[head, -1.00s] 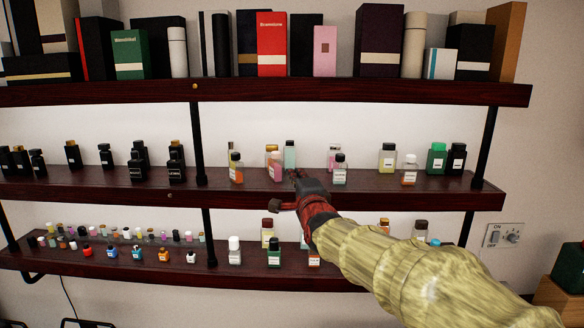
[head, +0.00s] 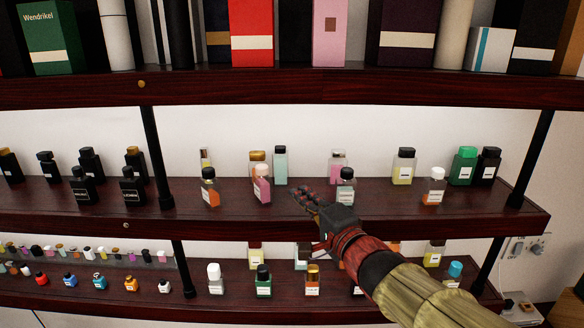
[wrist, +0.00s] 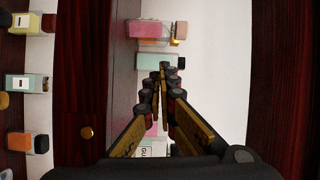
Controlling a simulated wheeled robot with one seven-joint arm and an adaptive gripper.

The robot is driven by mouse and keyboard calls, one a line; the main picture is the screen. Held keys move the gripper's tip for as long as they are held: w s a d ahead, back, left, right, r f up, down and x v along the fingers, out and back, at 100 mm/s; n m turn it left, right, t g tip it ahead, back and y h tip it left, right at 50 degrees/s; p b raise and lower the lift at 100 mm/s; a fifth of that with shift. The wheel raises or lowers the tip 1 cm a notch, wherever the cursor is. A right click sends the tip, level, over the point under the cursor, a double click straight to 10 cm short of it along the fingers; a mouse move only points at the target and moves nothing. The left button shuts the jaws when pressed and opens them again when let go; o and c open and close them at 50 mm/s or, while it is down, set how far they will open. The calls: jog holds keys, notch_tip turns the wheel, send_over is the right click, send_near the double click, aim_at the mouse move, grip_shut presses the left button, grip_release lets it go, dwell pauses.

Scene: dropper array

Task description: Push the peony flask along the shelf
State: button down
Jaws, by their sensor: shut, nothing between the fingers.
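A pink flask with a pale cap (head: 262,186) stands upright near the front of the middle shelf (head: 235,212); its label is too small to read. I take it as the peony flask, though another pinkish flask (head: 338,165) stands farther right and back. The near pink flask also shows at the top of the wrist view (wrist: 148,29). My gripper (head: 298,192) is shut and empty, over the shelf just right of the near pink flask, with a small gap between them. The wrist view shows the fingers (wrist: 163,70) together.
A mint flask (head: 280,165) and a gold-capped flask (head: 257,160) stand behind the pink one. An orange flask with a dark cap (head: 209,187) stands to its left. A dark-capped flask (head: 346,181) stands close right of my gripper. The upper shelf (head: 270,92) holds boxes.

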aim_at(271, 184)
jog(key=shift+w+a+f, duration=0.1)
jog(key=shift+a+f, duration=0.05)
jog(key=shift+a, duration=0.05)
jog(key=shift+s+a+r+m, duration=0.15)
jog(key=shift+s+r+m, duration=0.15)
jog(key=shift+s, duration=0.25)
jog(key=x, duration=1)
jog(key=shift+w+f+p, duration=0.1)
jog(key=shift+p, duration=0.2)
jog(key=shift+a, duration=0.1)
jog(key=shift+s+a+b, duration=0.55)
jog(key=shift+s+a, duration=0.5)
jog(key=shift+s, duration=0.1)
jog(key=shift+w+d, duration=0.1)
jog(key=shift+w, duration=0.05)
